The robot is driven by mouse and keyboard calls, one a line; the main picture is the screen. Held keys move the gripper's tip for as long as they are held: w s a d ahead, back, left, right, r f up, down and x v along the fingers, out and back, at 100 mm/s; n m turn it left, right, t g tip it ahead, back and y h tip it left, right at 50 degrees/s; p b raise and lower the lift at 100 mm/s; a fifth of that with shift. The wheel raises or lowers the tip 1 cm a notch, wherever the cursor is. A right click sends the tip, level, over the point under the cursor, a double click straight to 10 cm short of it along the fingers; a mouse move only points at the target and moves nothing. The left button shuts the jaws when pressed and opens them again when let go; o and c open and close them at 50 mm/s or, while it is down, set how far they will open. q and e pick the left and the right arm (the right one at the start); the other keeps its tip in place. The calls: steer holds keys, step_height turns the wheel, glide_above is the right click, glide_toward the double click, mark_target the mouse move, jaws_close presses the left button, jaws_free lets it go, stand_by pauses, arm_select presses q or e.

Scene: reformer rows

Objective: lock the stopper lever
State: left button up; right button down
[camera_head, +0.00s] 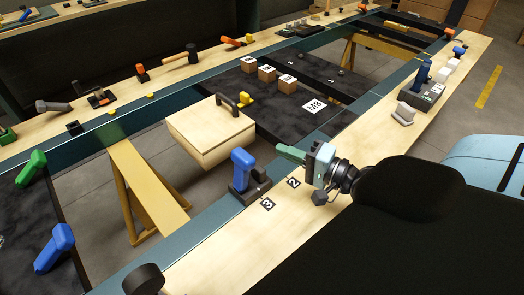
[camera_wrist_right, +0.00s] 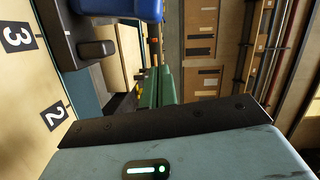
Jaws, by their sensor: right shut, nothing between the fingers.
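A blue lever (camera_head: 243,168) stands roughly upright in a dark stopper base (camera_head: 254,190) on the near rail, beside the labels 3 and 2. I cannot tell whether its latch is engaged. My right gripper (camera_head: 288,153) has green fingers, shut and empty, just right of the blue lever and apart from it. In the right wrist view the green fingers (camera_wrist_right: 158,88) point away. The blue lever (camera_wrist_right: 122,8) is cut off at the top edge there, with its dark base (camera_wrist_right: 95,48) below. My left gripper is not in view.
A wooden box (camera_head: 211,130) with a dark handle stands behind the lever. More blue handles are on the left (camera_head: 55,248) and far right (camera_head: 423,72); a green one (camera_head: 32,167) is left. A grey bracket (camera_head: 403,113) sits further along the wooden rail.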

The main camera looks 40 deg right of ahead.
mark_target(241, 174)
steer(key=w+a+p, duration=0.1)
steer(key=w+a, duration=0.2)
steer(key=shift+w+a+f+p, duration=0.1)
steer(key=shift+w+a+p, duration=0.2)
steer(key=shift+w, duration=0.05)
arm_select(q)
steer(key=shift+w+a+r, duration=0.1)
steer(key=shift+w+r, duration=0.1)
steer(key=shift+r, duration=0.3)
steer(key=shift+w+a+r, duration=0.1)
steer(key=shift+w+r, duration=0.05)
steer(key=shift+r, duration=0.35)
arm_select(e)
steer(key=shift+s+a+f, duration=0.15)
steer(key=shift+a+f, duration=0.15)
steer(key=shift+a, duration=0.5)
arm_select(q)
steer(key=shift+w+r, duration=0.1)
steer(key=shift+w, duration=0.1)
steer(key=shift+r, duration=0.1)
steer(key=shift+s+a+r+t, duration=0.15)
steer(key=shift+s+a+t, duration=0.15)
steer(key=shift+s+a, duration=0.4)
arm_select(e)
steer(key=shift+a+r+n, duration=0.15)
steer(key=shift+a+n, duration=0.1)
steer(key=shift+n, duration=0.15)
